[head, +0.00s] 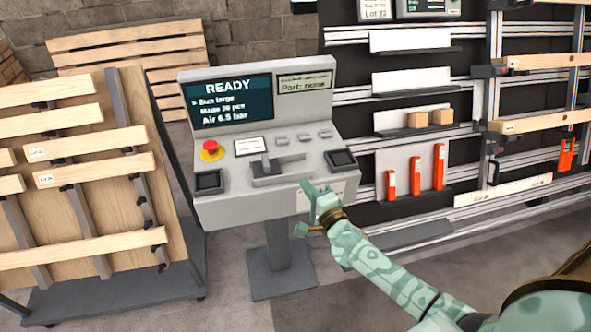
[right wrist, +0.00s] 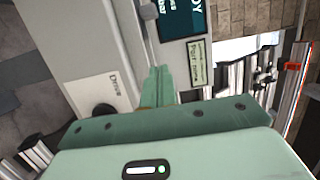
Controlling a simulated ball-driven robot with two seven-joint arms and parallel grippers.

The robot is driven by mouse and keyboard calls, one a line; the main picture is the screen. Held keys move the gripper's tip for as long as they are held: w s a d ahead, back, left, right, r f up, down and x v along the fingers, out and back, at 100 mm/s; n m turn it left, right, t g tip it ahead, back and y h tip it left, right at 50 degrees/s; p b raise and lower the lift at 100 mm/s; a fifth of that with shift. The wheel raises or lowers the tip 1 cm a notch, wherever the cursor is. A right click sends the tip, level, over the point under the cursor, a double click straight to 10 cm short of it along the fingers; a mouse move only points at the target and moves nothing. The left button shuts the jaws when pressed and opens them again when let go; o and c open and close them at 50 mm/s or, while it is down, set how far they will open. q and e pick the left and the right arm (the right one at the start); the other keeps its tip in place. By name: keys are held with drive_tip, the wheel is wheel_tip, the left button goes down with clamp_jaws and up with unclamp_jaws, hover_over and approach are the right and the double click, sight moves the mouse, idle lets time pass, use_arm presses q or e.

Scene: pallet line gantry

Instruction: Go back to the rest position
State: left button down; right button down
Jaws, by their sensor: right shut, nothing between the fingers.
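My right gripper (head: 308,207) is shut and empty. In the head view it is at the lower right front edge of the grey control console (head: 240,208), just in front of a pale label. I cannot tell whether it touches the console. In the right wrist view the shut fingers (right wrist: 158,84) point at the console's grey panel (right wrist: 60,38), near a white plate marked "Drive" (right wrist: 100,88) with a dark round knob. The console's screen (head: 232,101) reads READY. My left gripper is not in view.
A slanted rack with wooden slats (head: 90,145) stands left of the console. Grey floor (head: 335,300) is open in front.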

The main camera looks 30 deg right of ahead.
drive_tip(key=s+f+n+g, duration=0.3)
drive_tip(key=s+f+n, duration=0.2)
drive_tip(key=f, duration=0.3)
drive_tip(key=s+f+n+g+y, duration=0.15)
drive_tip(key=s+f+n, duration=0.3)
drive_tip(key=f, duration=0.45)
drive_tip(key=s+f+n+g+h, duration=0.1)
drive_tip(key=s+f+n+g, duration=0.4)
drive_tip(key=f, duration=0.3)
drive_tip(key=s+f+n+g, duration=0.25)
drive_tip(key=s+f, duration=0.35)
drive_tip(key=s, duration=0.4)
drive_tip(key=s+f+n+g, duration=0.25)
drive_tip(key=s+f, duration=0.35)
drive_tip(key=s, duration=0.3)
drive_tip(key=s+a+f+n+g, duration=0.1)
drive_tip(key=s, duration=0.8)
drive_tip(key=s+a+f+n+g, duration=0.1)
drive_tip(key=s+a+g, duration=0.1)
drive_tip(key=s, duration=0.7)
drive_tip(key=shift+f, duration=0.3)
drive_tip(key=shift+a, duration=0.1)
